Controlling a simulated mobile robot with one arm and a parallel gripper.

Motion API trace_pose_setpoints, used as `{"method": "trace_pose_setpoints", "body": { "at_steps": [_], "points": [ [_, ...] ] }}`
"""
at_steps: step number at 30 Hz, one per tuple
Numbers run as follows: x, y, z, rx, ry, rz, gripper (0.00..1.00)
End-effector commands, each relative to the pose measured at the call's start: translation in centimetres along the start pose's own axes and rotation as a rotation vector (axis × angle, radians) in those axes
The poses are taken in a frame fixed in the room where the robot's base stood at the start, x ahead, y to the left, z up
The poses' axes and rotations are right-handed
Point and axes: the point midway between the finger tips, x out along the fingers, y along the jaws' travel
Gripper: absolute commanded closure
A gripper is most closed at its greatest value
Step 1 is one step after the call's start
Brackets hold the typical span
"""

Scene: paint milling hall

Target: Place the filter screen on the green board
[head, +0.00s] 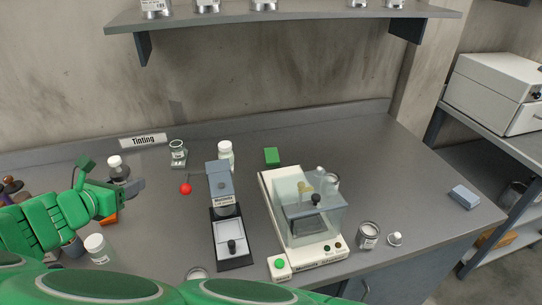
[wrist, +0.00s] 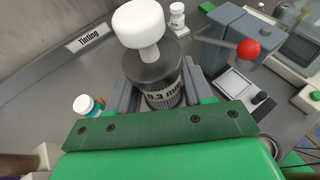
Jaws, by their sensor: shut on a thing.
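My gripper (wrist: 158,92) is shut on a dark cylinder with a white mushroom-shaped knob and a label that seems to read "0.3 mm"; it appears to be the filter screen (wrist: 152,72). The grey fingers are on either side of its body. In the head view my gripper (head: 130,190) is at the left of the bench, with the white-topped dark filter screen (head: 118,172) at its fingers. Whether the screen touches the bench is unclear. A small green block (head: 272,156) lies at the back middle of the bench; I cannot tell whether it is the green board.
A clear-hooded balance (head: 300,240) is further right. The bench's back right is clear.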

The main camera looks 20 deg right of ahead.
Motion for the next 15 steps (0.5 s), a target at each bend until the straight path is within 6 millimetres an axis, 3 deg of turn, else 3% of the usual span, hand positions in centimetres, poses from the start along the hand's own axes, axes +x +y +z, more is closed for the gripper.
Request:
{"method": "trace_pose_setpoints", "body": {
  "at_steps": [15],
  "points": [
    [8.1,2.8,2.8,-0.057,-0.003,0.137,0.87]
  ]
}}
